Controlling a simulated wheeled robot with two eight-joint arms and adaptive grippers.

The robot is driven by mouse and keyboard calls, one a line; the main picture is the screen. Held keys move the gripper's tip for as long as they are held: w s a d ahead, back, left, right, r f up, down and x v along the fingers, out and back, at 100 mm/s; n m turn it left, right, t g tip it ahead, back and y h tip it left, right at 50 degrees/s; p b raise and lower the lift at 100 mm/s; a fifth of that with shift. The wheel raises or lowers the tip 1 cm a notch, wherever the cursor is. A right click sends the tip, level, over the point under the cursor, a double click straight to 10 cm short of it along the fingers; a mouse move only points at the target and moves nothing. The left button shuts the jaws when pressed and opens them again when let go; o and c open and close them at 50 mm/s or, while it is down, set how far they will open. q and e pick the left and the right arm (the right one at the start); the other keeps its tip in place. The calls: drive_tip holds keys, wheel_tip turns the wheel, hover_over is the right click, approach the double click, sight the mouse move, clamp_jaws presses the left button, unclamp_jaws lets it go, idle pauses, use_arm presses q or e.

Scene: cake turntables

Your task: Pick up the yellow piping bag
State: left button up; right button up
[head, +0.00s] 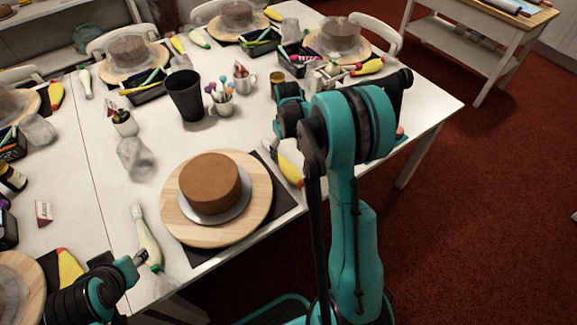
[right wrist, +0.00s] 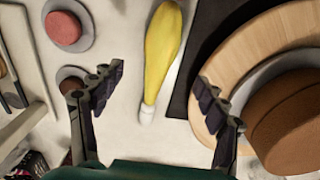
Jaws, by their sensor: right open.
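The yellow piping bag (head: 290,168) lies on the table just right of the chocolate cake (head: 210,182) and its wooden turntable (head: 180,225). In the head view my right arm partly covers the bag. In the right wrist view the yellow piping bag (right wrist: 162,50) lies lengthwise, its white tip towards me. My right gripper (right wrist: 155,84) is open and empty, with one finger on each side of the bag's line. The left gripper (head: 140,260) is low at the left, close to a pale green piping bag (head: 148,240); its fingers are too small to read.
A black mat (right wrist: 186,75) and the turntable (right wrist: 235,50) lie close to the right finger. A pink round item (right wrist: 64,28) on a small plate lies left. A black cup (head: 185,95) and a mug of tools (head: 222,103) stand behind the cake.

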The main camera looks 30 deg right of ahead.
sight(288, 165)
drive_tip(key=shift+d+f, duration=0.2)
drive_tip(key=shift+f, duration=0.2)
wheel_tip(288, 165, down, 3)
drive_tip(key=shift+r+b, duration=0.1)
drive_tip(key=shift+b, duration=0.45)
drive_tip(key=f+b, duration=0.1)
drive_tip(key=f, duration=0.1)
drive_tip(key=f+b, duration=0.1)
drive_tip(key=f, duration=0.1)
drive_tip(key=shift+s+a+f, duration=0.15)
drive_tip(key=shift+s+f, duration=0.05)
drive_tip(key=shift+f, duration=0.4)
drive_tip(key=shift+r, duration=0.1)
drive_tip(key=shift+c, duration=1.2)
drive_tip(key=c, duration=0.6)
